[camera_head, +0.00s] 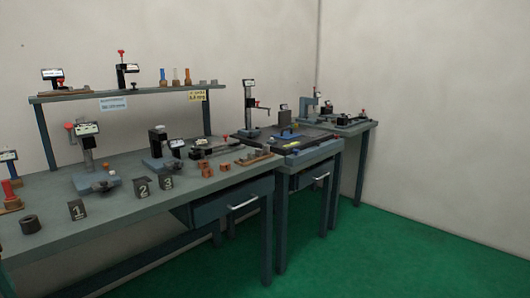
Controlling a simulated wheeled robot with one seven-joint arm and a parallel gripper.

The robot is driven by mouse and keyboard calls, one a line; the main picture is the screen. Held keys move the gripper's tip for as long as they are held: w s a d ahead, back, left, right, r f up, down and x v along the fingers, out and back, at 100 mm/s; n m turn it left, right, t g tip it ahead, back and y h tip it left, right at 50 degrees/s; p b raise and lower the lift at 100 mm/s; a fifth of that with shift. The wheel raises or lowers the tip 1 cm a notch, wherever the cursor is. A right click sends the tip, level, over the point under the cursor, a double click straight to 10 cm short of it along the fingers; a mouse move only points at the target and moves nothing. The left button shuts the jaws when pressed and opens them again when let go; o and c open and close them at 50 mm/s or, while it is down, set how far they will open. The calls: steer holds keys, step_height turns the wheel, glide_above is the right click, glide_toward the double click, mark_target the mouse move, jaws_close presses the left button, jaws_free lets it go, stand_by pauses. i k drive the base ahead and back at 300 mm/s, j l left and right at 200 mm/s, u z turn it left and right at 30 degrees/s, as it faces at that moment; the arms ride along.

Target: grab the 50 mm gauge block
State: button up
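I cannot pick out the 50 mm gauge block for certain; marks on the small parts are too small to read. A low wooden holder (253,158) with small pieces lies near the right end of the long bench. Several orange-brown blocks (203,167) sit to the left of it. Dark blocks marked 1 (77,210), 2 (142,188) and 3 (167,180) stand along the bench front. My gripper is not in view.
The long grey bench (120,222) carries several gauge stands and a raised back shelf (140,94). A second bench with a dark plate (285,135) and a third (355,127) stand to the right. Drawer handles (243,203) jut forward. The green floor (400,240) in front is clear.

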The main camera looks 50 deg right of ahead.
mark_target(266, 148)
steer(key=i+l+u, duration=0.1)
steer(key=l, duration=1.55)
steer(key=l+u, duration=0.1)
steer(key=l, duration=1.55)
steer(key=i+l, duration=0.2)
steer(key=i+u, duration=0.05)
steer(key=i, duration=0.05)
